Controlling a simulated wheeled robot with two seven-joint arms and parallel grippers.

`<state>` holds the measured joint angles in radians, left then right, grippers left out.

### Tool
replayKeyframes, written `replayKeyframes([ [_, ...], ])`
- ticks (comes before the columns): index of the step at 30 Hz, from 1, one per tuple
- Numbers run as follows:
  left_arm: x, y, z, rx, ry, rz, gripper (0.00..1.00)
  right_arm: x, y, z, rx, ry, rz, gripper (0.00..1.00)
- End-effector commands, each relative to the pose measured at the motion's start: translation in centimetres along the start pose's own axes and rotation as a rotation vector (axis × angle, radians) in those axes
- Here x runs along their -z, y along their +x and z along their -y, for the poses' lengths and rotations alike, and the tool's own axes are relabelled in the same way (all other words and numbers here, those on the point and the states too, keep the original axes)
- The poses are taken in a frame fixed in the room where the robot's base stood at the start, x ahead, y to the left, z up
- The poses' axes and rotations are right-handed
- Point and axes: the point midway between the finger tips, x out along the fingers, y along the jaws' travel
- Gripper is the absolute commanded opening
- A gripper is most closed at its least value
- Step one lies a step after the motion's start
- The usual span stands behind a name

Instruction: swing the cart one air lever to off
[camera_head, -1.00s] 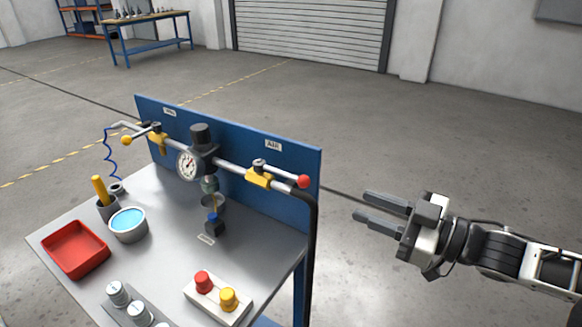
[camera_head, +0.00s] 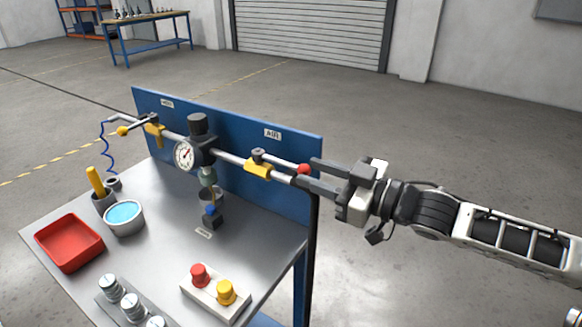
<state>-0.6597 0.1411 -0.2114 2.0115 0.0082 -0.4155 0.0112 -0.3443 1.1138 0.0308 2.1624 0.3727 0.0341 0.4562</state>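The air lever runs from a yellow valve (camera_head: 257,171) under the AIR label (camera_head: 272,133) and ends in a red ball (camera_head: 304,169). The lever lies roughly along the pipe. My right gripper (camera_head: 306,171) comes in from the right and is open, one fingertip above and one below the red ball in the picture. The ball shows between the tips; I cannot tell whether either finger touches it. My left gripper is not in view.
A gauge (camera_head: 186,155) and a second valve with a yellow-ball lever (camera_head: 123,131) sit further left on the pipe. The blue back panel (camera_head: 240,136) stands close behind. The cart top (camera_head: 165,240) holds a red tray (camera_head: 69,242), a blue-filled bowl (camera_head: 124,217) and a two-knob block (camera_head: 214,294).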

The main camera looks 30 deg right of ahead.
Motion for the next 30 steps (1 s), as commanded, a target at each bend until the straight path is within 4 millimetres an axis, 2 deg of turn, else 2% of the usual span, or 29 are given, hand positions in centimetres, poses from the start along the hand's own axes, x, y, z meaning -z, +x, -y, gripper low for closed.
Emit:
replayKeyframes([
  [15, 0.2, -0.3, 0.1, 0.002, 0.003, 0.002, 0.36, 0.1, 5.0, -0.1, -0.002, 0.001, -0.002, 0.32],
  [28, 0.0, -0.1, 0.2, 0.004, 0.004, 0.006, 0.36, 0.0, 5.6, 0.0, 0.000, -0.001, 0.001, 0.32],
  [29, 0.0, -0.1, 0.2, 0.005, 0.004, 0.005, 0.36, 0.0, 5.6, 0.0, 0.000, 0.000, 0.001, 0.29],
  [30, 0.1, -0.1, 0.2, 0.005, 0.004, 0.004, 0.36, 0.0, 5.6, 0.0, 0.000, 0.000, 0.001, 0.18],
])
